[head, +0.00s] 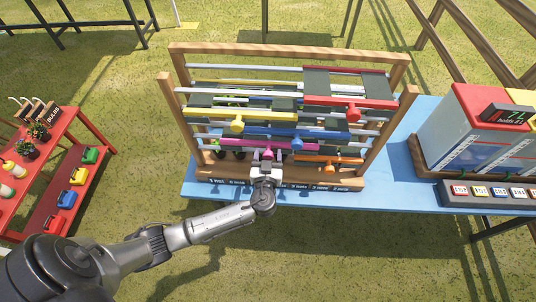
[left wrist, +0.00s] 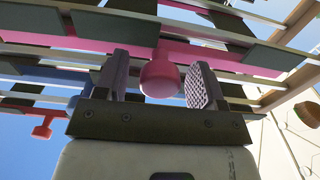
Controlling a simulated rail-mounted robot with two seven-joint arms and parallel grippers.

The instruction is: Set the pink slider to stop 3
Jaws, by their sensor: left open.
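The pink slider (head: 231,143) is a long pink bar low in the wooden rack, with a round pink knob on its front. In the left wrist view the pink knob (left wrist: 160,77) sits between the two fingers of my left gripper (left wrist: 158,82). The gripper is open, with a small gap visible on each side of the knob. In the head view my left gripper (head: 267,159) is at the front of the rack, just below the pink bar, and partly covers it. The stop that the slider stands at cannot be read. My right gripper is not in view.
The wooden rack (head: 290,50) holds yellow, blue, red and orange sliders on rails, with dark plates between them. It stands on a blue table (head: 400,190). At right is a red-topped box (head: 478,105) with a button panel (head: 490,193). A red shelf (head: 75,150) stands at left.

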